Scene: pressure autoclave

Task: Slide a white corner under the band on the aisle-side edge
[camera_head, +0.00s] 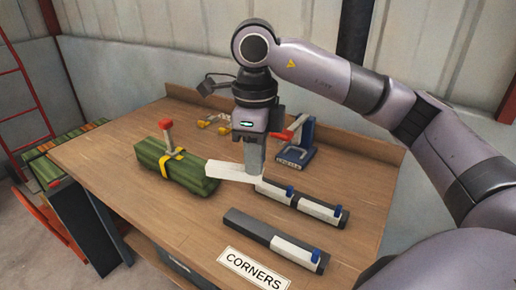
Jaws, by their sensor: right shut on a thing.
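A green bundle (170,168) lies on the workbench left of centre, with a yellow band (172,160) around its middle. A red-topped tool (166,134) stands upright at the band. My right gripper (254,176) points down just right of the bundle and is shut on a white corner (229,171). The white corner reaches left from the fingers to the bundle's right end; I cannot tell whether they touch. Other white corners (320,211) lie in dark holders in front of the gripper, behind the CORNERS label (254,269). My left gripper is not in view.
A blue stand with a red handle (299,150) is just right of the gripper. Yellow-ended items (212,123) lie at the back of the workbench (130,200). The bench's front left is clear. A red ladder (20,90) and more green bundles (60,150) are at the left.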

